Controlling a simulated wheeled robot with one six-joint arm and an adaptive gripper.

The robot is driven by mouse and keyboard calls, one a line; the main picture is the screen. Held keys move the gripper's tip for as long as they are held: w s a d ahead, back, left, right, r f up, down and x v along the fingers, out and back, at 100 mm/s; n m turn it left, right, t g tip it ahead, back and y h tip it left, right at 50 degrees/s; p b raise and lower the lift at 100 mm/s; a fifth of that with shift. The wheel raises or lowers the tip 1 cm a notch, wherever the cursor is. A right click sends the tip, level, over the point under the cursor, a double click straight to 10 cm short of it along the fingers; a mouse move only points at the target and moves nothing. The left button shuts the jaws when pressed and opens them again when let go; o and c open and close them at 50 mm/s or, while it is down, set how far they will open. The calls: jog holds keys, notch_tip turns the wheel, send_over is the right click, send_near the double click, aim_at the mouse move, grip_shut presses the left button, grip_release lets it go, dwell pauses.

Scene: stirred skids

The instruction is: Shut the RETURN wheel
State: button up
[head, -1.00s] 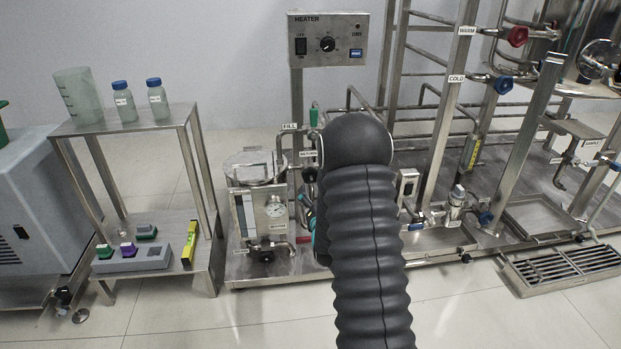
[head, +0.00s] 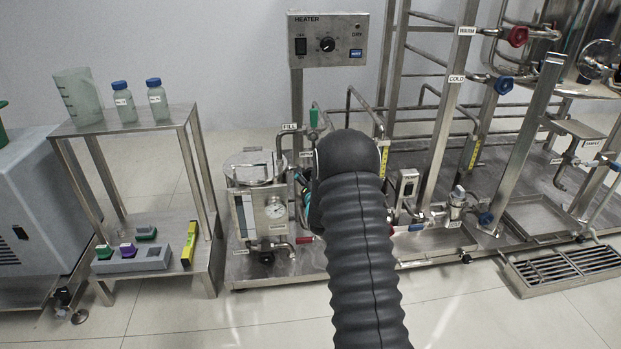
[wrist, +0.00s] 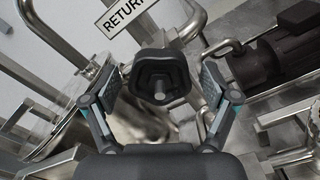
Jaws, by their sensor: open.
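My gripper (wrist: 158,98) is open, with one finger on each side of the wheel. I cannot tell whether either finger touches it. In the head view my black ribbed arm (head: 362,250) covers the wheel, and only a bit of the gripper's teal part shows left of the arm.
In the wrist view, metal pipes surround the wheel and a dark motor (wrist: 273,58) lies at right. In the head view, the heater box (head: 328,40) stands above, a gauge panel (head: 262,214) at left, and the pump switch box (head: 408,183) at right.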

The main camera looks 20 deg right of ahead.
jog(key=c, duration=1.2)
jog(key=shift+o, duration=0.2)
